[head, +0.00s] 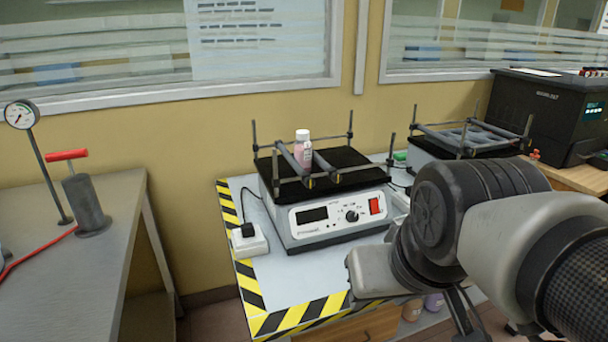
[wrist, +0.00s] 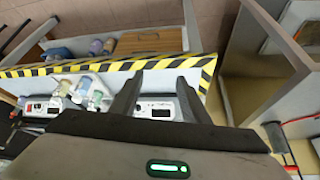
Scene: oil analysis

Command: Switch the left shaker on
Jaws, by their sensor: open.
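The left shaker (head: 330,216) stands on the bench, with a black top and a white front panel. Its panel has a dark display (head: 312,215), a knob (head: 352,216) and a red switch (head: 375,205). The display looks dark. A small bottle (head: 303,150) with a white cap and pinkish contents stands upright between the bars on top. My gripper (wrist: 156,95) is open and empty in the wrist view. The left shaker's panel (wrist: 160,111) shows between and beyond its fingers; its red switch is not clear there. In the head view my arm hides most of the gripper.
A second shaker (head: 465,140) stands behind to the right, partly behind my arm. A white power plug block (head: 249,242) sits left of the left shaker. Striped tape (head: 290,316) marks the bench edge. Several bottles (wrist: 90,92) stand between the shakers. A grey table (head: 75,240) is at left.

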